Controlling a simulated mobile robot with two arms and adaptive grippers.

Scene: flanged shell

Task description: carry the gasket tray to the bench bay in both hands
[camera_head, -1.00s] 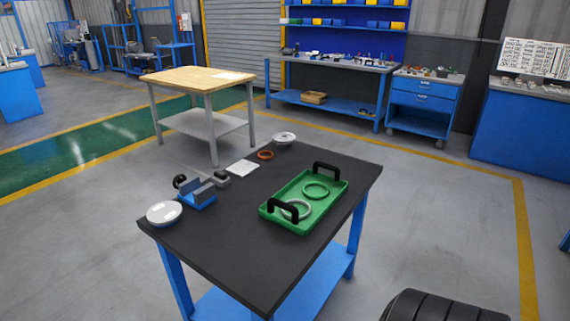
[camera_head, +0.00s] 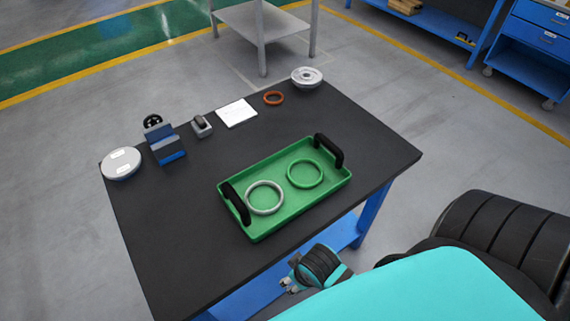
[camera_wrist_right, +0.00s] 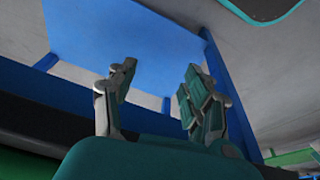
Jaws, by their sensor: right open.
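The green gasket tray (camera_head: 258,232) lies flat on the dark-topped table, near its right front part. It has a black handle at each end, the left handle (camera_head: 236,204) and the right handle (camera_head: 329,151). A grey ring (camera_head: 250,201) and a green ring (camera_head: 291,183) lie inside it. My right gripper (camera_head: 289,286) is low beside the table's front edge, in front of the tray and apart from it. In the right wrist view the right gripper (camera_wrist_right: 155,95) is open and empty, facing the blue lower shelf (camera_wrist_right: 150,45). My left gripper is not in view.
On the dark table (camera_head: 190,240) stand a white-topped disc (camera_head: 121,163), a blue holder (camera_head: 168,150), a small grey block (camera_head: 202,127), a white card (camera_head: 236,113), an orange ring (camera_head: 273,98) and a silver flanged part (camera_head: 307,77). The table's left front is clear.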

